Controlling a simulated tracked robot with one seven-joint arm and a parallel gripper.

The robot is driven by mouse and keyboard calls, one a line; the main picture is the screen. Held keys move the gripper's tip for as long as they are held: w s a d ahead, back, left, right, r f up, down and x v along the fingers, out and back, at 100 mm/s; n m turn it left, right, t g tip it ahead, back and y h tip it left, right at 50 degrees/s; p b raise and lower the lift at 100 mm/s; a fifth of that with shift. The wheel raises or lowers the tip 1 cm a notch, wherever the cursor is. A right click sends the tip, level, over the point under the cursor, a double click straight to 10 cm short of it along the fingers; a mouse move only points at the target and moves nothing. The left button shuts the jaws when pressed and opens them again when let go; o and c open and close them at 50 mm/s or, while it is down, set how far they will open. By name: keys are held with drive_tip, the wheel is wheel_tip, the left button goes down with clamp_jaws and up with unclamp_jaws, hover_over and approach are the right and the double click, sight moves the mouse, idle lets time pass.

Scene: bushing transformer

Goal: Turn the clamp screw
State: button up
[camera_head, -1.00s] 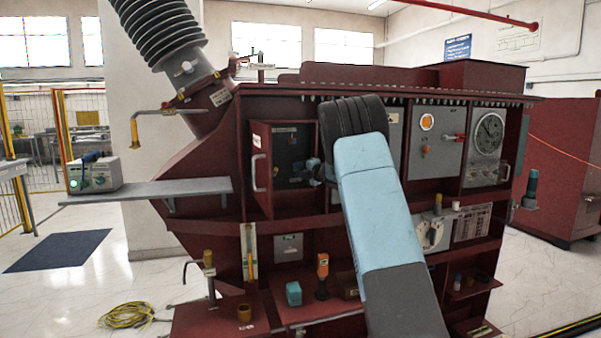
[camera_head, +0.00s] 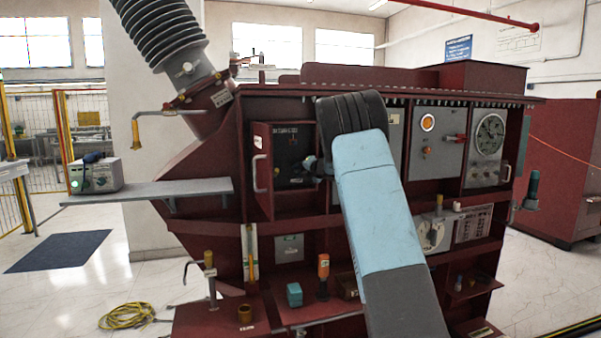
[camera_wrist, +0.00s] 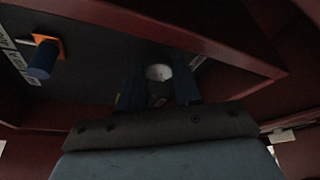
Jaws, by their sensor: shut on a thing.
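My gripper (camera_wrist: 158,92) shows in the wrist view with its dark blue fingers on either side of a pale, round-ended part, which looks like the clamp screw (camera_wrist: 159,72). The fingers are shut on it. Its lower part is dark and hard to make out. In the head view, my gripper (camera_head: 312,166) reaches left from behind my arm into the open red compartment with a dark panel (camera_head: 290,148). The clamp screw cannot be made out there.
A blue knob on an orange mount (camera_wrist: 42,58) sits on the dark panel, left of my gripper. Red compartment walls (camera_wrist: 225,35) surround it closely. The open red door (camera_head: 262,172) with a pale handle stands to the left. A grey shelf (camera_head: 150,191) projects further left.

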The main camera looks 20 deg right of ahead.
drive_tip(key=shift+f, duration=0.3)
drive_tip(key=o, duration=1)
drive_tip(key=shift+r, duration=0.15)
drive_tip(key=v, duration=1.3)
drive_tip(key=shift+s+d, duration=0.2)
drive_tip(key=shift+s, duration=0.05)
drive_tip(key=shift+o, duration=0.2)
